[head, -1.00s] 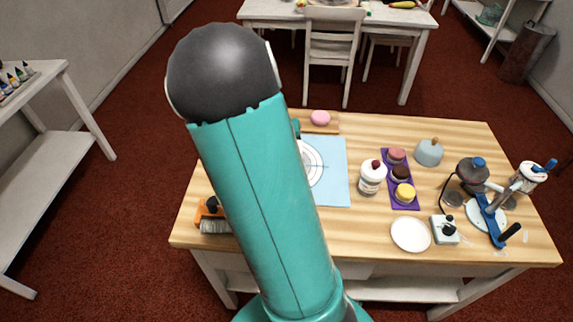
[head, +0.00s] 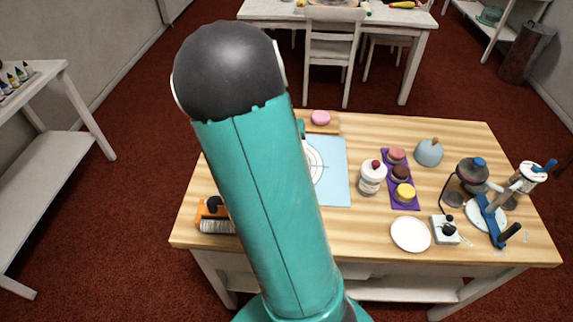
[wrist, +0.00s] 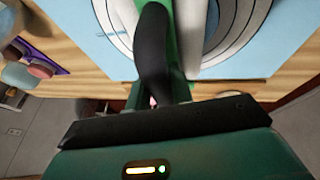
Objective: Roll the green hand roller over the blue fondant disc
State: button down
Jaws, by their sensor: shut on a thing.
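In the wrist view my gripper (wrist: 165,95) is shut on the green hand roller (wrist: 191,50), whose green parts run up from the jaws beside a curved black piece. The roller is over a mat with concentric rings (wrist: 250,35). I cannot tell whether it touches anything below. The blue fondant disc cannot be clearly picked out; the roller and gripper cover part of the ringed area. In the head view my arm hides the gripper and the left of the light-blue mat (head: 335,185).
A white plate (head: 410,234) lies in front. A pink disc (head: 320,117) sits behind on a board. An orange tool (head: 212,214) lies at the left edge.

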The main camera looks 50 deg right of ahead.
jog(key=shift+a+f, duration=0.2)
jog(key=shift+w+a, duration=0.35)
jog(key=shift+w, duration=0.1)
jog(key=shift+w+a, duration=0.35)
jog(key=shift+d, duration=0.1)
dwell(0.3)
jog(key=shift+s+d, duration=0.35)
jog(key=shift+s, duration=0.15)
